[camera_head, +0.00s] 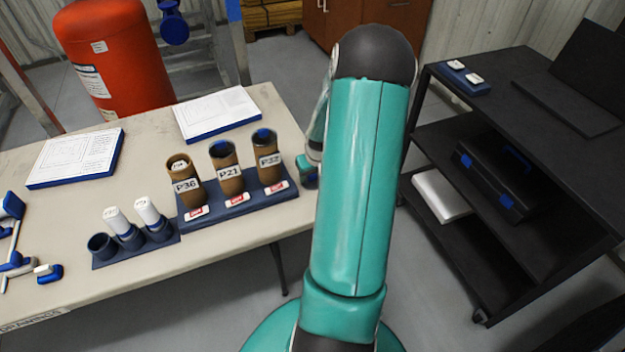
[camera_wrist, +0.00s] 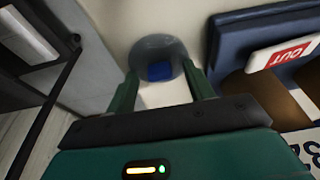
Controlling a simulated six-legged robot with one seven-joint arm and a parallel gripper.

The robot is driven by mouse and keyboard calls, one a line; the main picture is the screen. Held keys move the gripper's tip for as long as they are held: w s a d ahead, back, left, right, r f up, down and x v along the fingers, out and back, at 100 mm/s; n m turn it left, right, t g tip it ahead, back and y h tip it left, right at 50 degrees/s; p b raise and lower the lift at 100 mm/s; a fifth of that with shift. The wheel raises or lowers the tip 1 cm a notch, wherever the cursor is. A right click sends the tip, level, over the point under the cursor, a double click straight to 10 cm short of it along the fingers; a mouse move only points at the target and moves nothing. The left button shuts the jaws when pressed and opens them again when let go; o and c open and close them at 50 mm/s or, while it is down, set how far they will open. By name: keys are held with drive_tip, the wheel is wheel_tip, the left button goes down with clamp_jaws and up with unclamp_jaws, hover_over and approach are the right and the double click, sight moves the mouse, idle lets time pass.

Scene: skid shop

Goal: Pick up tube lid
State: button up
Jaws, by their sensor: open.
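A round grey lid-like piece with a blue centre (camera_wrist: 160,48), which appears to be the tube lid, lies on the pale tabletop in the wrist view. My gripper (camera_wrist: 160,82) is open, with one finger on each side of it. I cannot tell whether the fingers touch it. In the head view my arm hides most of that spot, and only part of my gripper (camera_head: 308,172) shows at the table's right edge. Three brown tubes, P36 (camera_head: 186,187), P21 (camera_head: 228,175) and one at the right (camera_head: 269,168), stand in a dark blue rack (camera_head: 250,206).
The rack with a red OUT tag (camera_wrist: 292,54) is close on the right in the wrist view. A smaller rack (camera_head: 105,262) holds white-capped tubes. Two papers on blue boards (camera_head: 75,158) lie behind. A black shelf cart (camera_head: 540,170) stands at right, past a floor gap.

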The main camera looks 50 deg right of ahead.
drive_tip(key=c, duration=1)
drive_tip(key=shift+r, duration=0.15)
drive_tip(key=shift+c, duration=0.2)
